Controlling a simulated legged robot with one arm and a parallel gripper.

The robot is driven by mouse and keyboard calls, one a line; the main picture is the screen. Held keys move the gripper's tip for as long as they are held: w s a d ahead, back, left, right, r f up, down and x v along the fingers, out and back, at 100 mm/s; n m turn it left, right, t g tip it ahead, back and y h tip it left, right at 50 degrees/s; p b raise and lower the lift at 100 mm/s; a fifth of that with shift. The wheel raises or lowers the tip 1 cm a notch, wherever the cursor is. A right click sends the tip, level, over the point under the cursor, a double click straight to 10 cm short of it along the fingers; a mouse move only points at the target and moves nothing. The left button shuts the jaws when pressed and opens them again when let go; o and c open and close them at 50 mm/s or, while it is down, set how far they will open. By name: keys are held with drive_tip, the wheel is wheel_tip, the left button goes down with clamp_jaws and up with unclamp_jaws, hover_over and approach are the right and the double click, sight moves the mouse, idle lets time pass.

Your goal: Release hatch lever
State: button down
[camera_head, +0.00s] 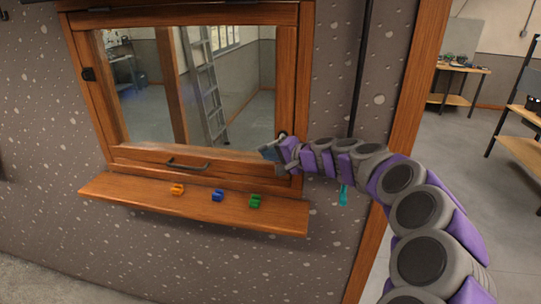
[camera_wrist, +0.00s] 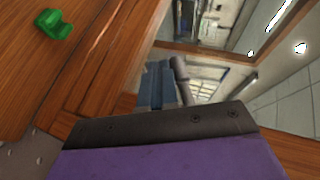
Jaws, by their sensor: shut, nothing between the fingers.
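The hatch is a wooden-framed window (camera_head: 284,90) in a speckled grey wall, with a dark pull handle (camera_head: 187,165) on its lower rail. A small dark lever-like part (camera_head: 282,135) shows at the frame's right side, just above my gripper. My gripper (camera_head: 266,151) is at the lower right corner of the window, shut and empty. In the wrist view, my blue-grey fingers (camera_wrist: 157,86) are together beside a dark grey rod-like part (camera_wrist: 181,76), likely the lever. I cannot tell whether they touch it. My arm hides part of the frame's lower right corner.
A wooden shelf (camera_head: 135,199) juts out below the window. It holds orange (camera_head: 177,189), blue (camera_head: 217,195) and green (camera_head: 255,201) small blocks. A wooden post (camera_head: 418,80) stands right of the wall. A ladder (camera_head: 207,90) shows through the glass.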

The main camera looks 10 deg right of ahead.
idle(0.6)
drive_tip(key=p+v, duration=0.2)
drive_tip(key=v, duration=1.5)
drive_tip(key=shift+d, duration=0.2)
